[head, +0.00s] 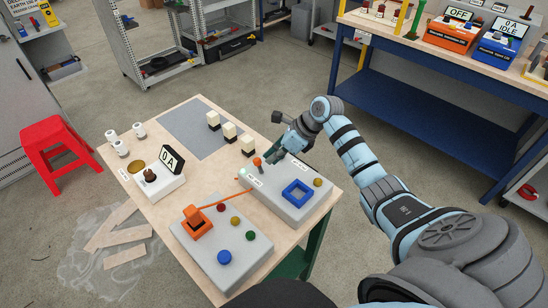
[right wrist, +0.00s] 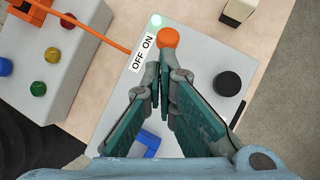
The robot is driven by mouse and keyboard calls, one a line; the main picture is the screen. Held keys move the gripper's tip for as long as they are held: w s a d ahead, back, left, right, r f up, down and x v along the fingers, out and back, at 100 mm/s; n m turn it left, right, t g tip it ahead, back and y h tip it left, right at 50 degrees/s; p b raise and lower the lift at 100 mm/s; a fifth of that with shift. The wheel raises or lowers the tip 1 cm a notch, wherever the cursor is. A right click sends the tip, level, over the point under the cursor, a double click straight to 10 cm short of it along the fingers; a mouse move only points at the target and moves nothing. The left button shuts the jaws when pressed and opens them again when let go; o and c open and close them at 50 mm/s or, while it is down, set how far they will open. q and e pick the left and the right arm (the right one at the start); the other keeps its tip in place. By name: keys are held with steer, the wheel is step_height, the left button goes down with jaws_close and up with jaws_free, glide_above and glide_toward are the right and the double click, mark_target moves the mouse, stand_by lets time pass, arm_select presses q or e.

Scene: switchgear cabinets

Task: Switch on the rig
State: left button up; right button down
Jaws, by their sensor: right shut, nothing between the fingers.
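The grey control box (head: 290,203) sits at the table's right side. It carries an orange ball-topped lever (head: 257,161), also seen in the right wrist view (right wrist: 168,39), beside an OFF/ON label (right wrist: 143,52). A pale green lamp (right wrist: 156,19) is by the ON end. A black knob (right wrist: 228,84) and a blue square frame (head: 297,193) are on the same box. A meter (head: 172,160) on the left reads 0 A. My right gripper (right wrist: 160,70) is shut and empty, fingertips close to the orange ball; contact is unclear. My left gripper is out of view.
A second grey box (head: 222,250) holds an orange block (head: 196,222), coloured buttons and an orange cable running to the control box. Several black-and-white blocks stand by the grey mat (head: 200,127). A red stool (head: 60,152) stands left; a blue bench (head: 440,100) stands behind right.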

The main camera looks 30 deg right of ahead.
steer(key=s+d+r+p, duration=0.1)
steer(key=d+r+p, duration=0.2)
steer(key=r, duration=0.6)
steer(key=shift+s+d+p, duration=0.2)
steer(key=shift+d+p, duration=0.15)
steer(key=shift+p, duration=0.2)
steer(key=shift+r, duration=0.1)
